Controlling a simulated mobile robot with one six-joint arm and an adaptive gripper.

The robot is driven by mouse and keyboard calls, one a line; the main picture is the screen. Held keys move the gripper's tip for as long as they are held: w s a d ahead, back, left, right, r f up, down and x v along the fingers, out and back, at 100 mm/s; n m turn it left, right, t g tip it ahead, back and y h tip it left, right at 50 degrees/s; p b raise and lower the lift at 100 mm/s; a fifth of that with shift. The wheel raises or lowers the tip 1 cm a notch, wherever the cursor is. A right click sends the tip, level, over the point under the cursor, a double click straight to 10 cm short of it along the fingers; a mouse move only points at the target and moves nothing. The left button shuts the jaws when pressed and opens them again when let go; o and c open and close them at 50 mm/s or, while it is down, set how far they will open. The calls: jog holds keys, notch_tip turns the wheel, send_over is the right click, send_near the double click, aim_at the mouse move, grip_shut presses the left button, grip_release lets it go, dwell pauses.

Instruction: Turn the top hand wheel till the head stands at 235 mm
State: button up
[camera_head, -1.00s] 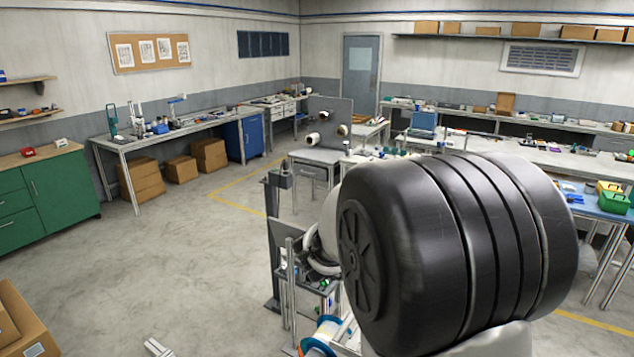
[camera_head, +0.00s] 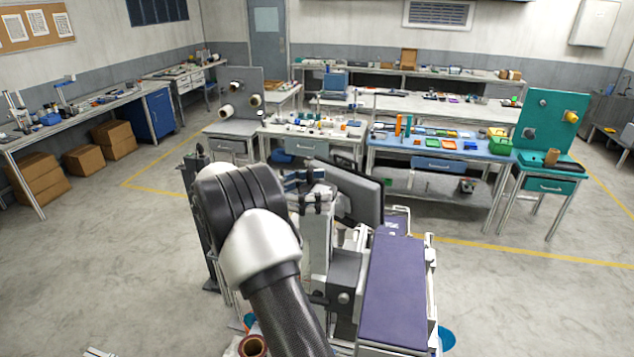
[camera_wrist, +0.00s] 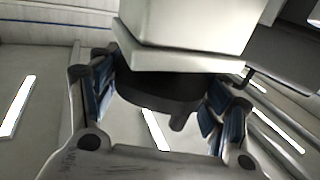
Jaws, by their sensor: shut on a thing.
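In the wrist view, my gripper (camera_wrist: 163,90) has its blue-padded fingers on both sides of a dark round hand wheel (camera_wrist: 155,92), shut on it. A short dark knob (camera_wrist: 178,122) sticks out from the wheel. A pale block (camera_wrist: 185,35) sits right against the wheel and covers part of it. In the head view, my gripper (camera_head: 305,185) is at the top of a pale upright column (camera_head: 316,235), beyond my arm. The wheel cannot be made out there. No scale or head reading can be read in either view.
A dark panel (camera_head: 359,192) stands close to the right of my gripper. A purple-topped bench (camera_head: 395,290) is in front of it. Work tables with small parts (camera_head: 310,130) stand behind. The floor at the right (camera_head: 530,300) is clear.

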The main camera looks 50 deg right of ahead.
jog(key=shift+d+r+m+g+y+p, duration=0.15)
jog(key=shift+m+g+y+p, duration=0.2)
jog(key=shift+m+g+y, duration=0.3)
jog(key=shift+m+g+y, duration=0.25)
jog(key=o, duration=1)
jog(key=shift+s, duration=0.1)
jog(key=shift+c, duration=0.2)
jog(key=shift+o, duration=0.6)
